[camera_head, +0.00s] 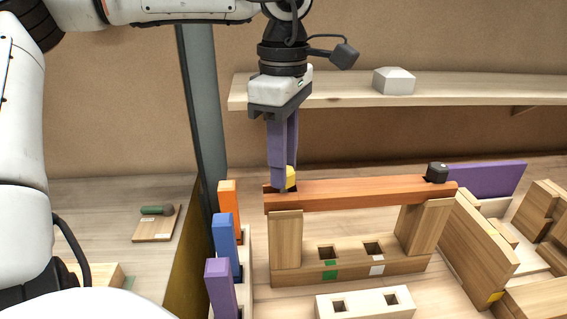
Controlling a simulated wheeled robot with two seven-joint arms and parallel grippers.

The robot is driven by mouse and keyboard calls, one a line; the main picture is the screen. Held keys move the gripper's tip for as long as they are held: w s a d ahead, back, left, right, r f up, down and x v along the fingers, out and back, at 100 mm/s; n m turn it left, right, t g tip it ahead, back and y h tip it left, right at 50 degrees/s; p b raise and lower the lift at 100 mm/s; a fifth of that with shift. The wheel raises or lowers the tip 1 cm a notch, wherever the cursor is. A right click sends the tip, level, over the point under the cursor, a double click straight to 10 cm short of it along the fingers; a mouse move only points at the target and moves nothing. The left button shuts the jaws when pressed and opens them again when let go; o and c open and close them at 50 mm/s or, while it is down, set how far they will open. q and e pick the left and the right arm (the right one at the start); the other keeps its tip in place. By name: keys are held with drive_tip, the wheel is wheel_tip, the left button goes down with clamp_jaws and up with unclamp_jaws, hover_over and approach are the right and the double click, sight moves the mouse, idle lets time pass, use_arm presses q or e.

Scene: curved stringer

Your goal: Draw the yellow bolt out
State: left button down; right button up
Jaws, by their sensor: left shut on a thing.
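The yellow bolt (291,176) shows its head at the left end of the reddish-brown beam (355,191). My left gripper (282,185) comes down from above with its purple fingers shut on the bolt head, which they partly cover. The bolt's shank is not in view, so I cannot tell how deep it sits. The beam lies across two wooden posts, a left one (286,240) and a right one (424,228). A black bolt (437,172) stands at the beam's right end. My right gripper is not in view.
Orange (228,197), blue (224,233) and purple (219,280) blocks stand upright in a rack left of the beam. A two-hole pale block (366,303) lies in front. A shelf (470,88) with a grey block (394,81) runs behind. Wooden panels crowd the right.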

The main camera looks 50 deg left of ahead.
use_arm(q)
drive_tip(key=shift+r+p, duration=1.3)
drive_tip(key=shift+r, duration=0.25)
wheel_tip(320, 180, up, 8)
drive_tip(key=shift+r, duration=0.15)
idle(0.5)
